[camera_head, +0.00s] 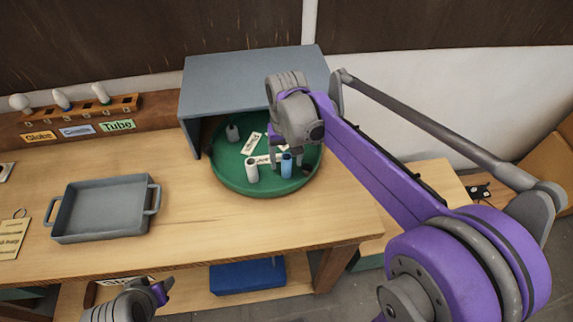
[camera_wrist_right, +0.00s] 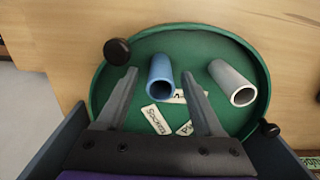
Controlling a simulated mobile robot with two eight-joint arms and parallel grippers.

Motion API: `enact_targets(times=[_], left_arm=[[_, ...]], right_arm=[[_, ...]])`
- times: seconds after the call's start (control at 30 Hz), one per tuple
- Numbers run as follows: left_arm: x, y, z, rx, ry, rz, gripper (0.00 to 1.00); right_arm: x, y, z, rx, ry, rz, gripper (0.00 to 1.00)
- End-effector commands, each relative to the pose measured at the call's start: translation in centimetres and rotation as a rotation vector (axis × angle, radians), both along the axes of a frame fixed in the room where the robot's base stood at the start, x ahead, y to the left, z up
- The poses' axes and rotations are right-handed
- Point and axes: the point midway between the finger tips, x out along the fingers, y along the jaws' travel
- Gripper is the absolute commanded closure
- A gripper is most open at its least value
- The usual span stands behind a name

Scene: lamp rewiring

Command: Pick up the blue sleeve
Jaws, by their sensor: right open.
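The blue sleeve (camera_head: 287,166) stands upright on the round green tray (camera_head: 228,184), near its front right. In the right wrist view the blue sleeve (camera_wrist_right: 160,76) shows between my two fingers, its open end facing the camera. My right gripper (camera_head: 284,158) is open and reaches down over the tray; its fingers (camera_wrist_right: 159,74) lie to either side of the sleeve, with gaps. I cannot tell whether either finger touches it. Part of my left arm's end (camera_head: 150,296) shows at the bottom left of the head view, away from the tray; its jaws are unclear.
A white sleeve (camera_head: 251,171) stands close left of the blue one. A grey sleeve (camera_head: 232,132) and small labels (camera_head: 252,144) are farther back. A grey hood (camera_head: 225,82) covers the tray's rear. A grey pan (camera_head: 102,208) sits left; the table between is clear.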

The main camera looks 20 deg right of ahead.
Motion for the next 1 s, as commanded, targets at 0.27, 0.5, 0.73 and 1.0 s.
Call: enact_targets(times=[0.27,0.5,0.73,1.0], left_arm=[[0.0,0.0,-0.1,0.0,0.001,0.0,0.5],[0.0,0.0,-0.1,0.0,0.001,0.0,0.5],[0.0,0.0,-0.1,0.0,0.001,0.0,0.5],[0.0,0.0,-0.1,0.0,0.001,0.0,0.5]], right_arm=[[0.0,0.0,-1.8,0.0,0.0,0.0,0.31],[0.0,0.0,-1.7,0.0,0.0,0.0,0.53],[0.0,0.0,-1.7,0.0,0.0,0.0,0.94],[0.0,0.0,-1.7,0.0,0.0,0.0,1.0]])
